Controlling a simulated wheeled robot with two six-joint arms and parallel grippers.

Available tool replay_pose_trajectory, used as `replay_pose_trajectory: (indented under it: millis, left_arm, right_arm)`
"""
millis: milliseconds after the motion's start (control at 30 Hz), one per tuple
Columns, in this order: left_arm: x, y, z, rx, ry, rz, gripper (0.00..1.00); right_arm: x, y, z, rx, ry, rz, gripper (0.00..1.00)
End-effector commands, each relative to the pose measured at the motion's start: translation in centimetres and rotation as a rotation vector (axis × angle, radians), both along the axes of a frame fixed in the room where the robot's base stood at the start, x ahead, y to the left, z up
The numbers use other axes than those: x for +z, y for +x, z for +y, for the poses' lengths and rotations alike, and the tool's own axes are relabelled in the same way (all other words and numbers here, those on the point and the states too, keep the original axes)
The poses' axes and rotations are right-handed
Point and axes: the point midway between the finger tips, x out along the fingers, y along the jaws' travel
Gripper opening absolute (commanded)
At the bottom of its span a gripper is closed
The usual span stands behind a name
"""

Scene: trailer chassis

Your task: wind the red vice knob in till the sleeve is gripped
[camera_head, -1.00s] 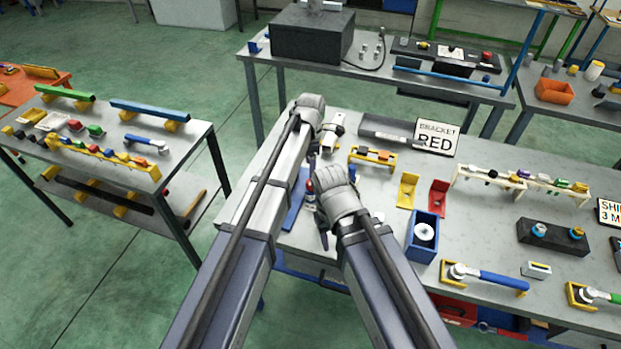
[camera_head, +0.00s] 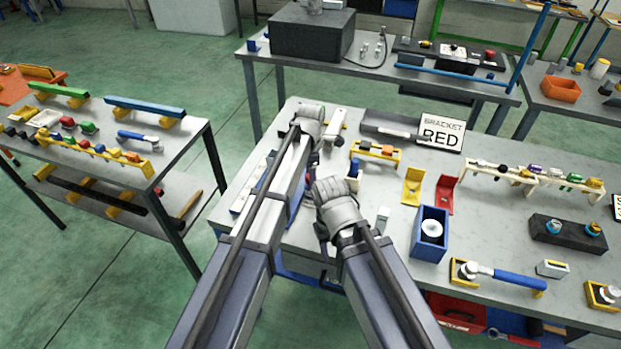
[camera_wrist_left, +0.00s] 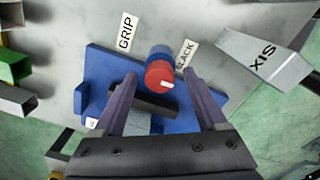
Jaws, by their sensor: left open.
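In the left wrist view the red vice knob (camera_wrist_left: 159,77) with a white mark sits on a blue round body, on a blue base plate (camera_wrist_left: 98,70). My left gripper (camera_wrist_left: 160,74) is open, with one dark finger on each side of the knob; I cannot tell whether they touch it. A dark bar (camera_wrist_left: 155,106) and a grey block (camera_wrist_left: 139,123) lie between the fingers, nearer the palm. I cannot clearly make out the sleeve. In the head view my left gripper (camera_head: 311,165) is largely hidden by its arm. My right gripper (camera_head: 325,242) hangs nearby, fingers unclear.
A GRIP label (camera_wrist_left: 126,33) and a SLACK label (camera_wrist_left: 186,54) flank the knob. A blue bin (camera_head: 430,235) and yellow bracket (camera_head: 412,187) stand right of my arms on the grey bench.

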Motion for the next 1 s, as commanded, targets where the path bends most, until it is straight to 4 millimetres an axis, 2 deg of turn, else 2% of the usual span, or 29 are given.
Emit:
replay_pose_trajectory:
  millis: [133,767,1000]
  left_arm:
    - [0.08,0.00,0.00,0.000,0.000,0.000,0.72]
    - [0.07,0.00,0.00,0.000,0.000,0.000,0.01]
    - [0.07,0.00,-0.01,-0.004,0.000,0.000,0.00]
  right_arm:
    - [0.08,0.01,0.00,0.000,0.000,0.000,0.50]
    - [0.07,0.00,0.00,0.000,0.000,0.000,0.50]
    - [0.07,0.00,0.00,0.000,0.000,0.000,0.50]
